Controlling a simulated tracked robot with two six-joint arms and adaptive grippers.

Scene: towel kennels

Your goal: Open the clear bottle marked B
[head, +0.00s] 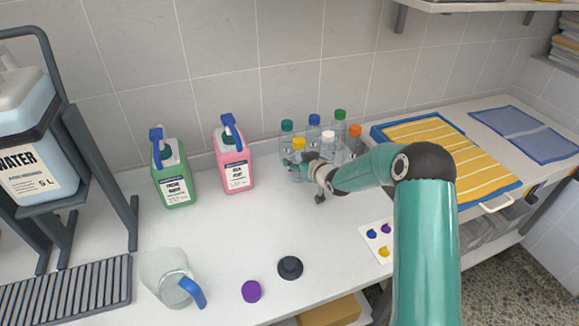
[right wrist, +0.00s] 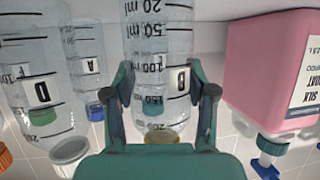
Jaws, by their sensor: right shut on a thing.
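The clear bottle marked B (right wrist: 158,45) has a yellow cap (right wrist: 161,136), and its black B and volume marks show in the right wrist view, where it appears upside down. In the head view the yellow-capped bottle (head: 294,156) stands at the front left of a group of clear bottles, its cap on. My right gripper (right wrist: 161,88) is shut on its body, one finger on each side. In the head view the right gripper (head: 310,172) is partly hidden by its own wrist. My left gripper is in neither view.
Close by are bottles with teal (head: 287,126), blue (head: 314,119), white (head: 328,136), green (head: 340,114) and orange (head: 355,130) caps. Pink (head: 237,172) and green (head: 177,187) jugs stand left. A pitcher (head: 168,277), purple cap (head: 251,291) and dark lid (head: 290,267) lie in front.

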